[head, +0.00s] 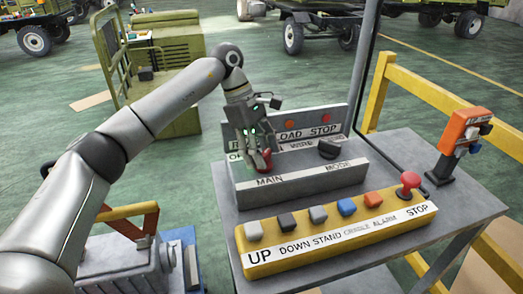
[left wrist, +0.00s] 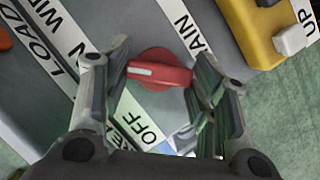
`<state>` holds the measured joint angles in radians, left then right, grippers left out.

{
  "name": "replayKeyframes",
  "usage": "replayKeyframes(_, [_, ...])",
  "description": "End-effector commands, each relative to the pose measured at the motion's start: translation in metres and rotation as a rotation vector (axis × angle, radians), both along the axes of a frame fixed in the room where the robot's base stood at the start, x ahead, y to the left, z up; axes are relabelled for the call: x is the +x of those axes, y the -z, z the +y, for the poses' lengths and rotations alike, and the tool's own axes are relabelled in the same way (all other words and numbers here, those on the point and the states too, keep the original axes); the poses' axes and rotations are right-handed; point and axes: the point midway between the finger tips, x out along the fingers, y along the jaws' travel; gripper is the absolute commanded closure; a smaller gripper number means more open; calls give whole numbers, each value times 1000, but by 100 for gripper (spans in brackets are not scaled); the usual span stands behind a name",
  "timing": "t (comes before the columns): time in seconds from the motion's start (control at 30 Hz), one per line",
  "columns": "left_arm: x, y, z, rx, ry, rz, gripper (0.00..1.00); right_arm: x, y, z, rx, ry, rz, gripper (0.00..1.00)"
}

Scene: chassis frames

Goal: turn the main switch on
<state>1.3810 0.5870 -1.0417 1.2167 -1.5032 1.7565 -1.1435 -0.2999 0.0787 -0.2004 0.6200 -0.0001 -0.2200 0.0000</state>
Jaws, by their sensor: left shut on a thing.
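The main switch is a red rotary knob (head: 265,160) above the MAIN label on a grey control box (head: 300,184). In the left wrist view the red knob (left wrist: 160,70) shows a white mark on its left part, and an OFF label lies below it. My left gripper (head: 259,158) reaches down onto the knob from above. In the left wrist view my left gripper (left wrist: 160,75) has its fingers on both sides of the knob, shut on it. The fingers hide part of the box labels. My right gripper is not in view.
A black MODE knob (head: 328,149) sits right of the main switch. A yellow button box (head: 340,234) with several buttons and a red STOP button (head: 409,180) lies in front. An orange device (head: 464,130) stands at the right of the grey table (head: 470,206).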

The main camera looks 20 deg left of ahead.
Motion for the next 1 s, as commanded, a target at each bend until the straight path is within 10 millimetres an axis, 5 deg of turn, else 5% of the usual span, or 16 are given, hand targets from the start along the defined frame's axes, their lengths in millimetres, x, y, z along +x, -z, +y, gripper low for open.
replayKeyframes(0.1, [0, -1, 0, -1, 3, -5, 70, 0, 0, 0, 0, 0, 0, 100])
replayKeyframes(0.13, [0, -1, 0, -1, 3, -5, 43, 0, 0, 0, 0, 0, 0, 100])
replayKeyframes(0.27, [0, -1, 0, -1, 3, -3, 26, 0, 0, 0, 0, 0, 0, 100])
replayKeyframes(0.67, [1, -5, 2, 0, 0, -2, 25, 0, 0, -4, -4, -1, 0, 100])
replayKeyframes(1.0, [6, -63, 24, -1, -1, -5, 25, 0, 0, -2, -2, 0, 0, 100])
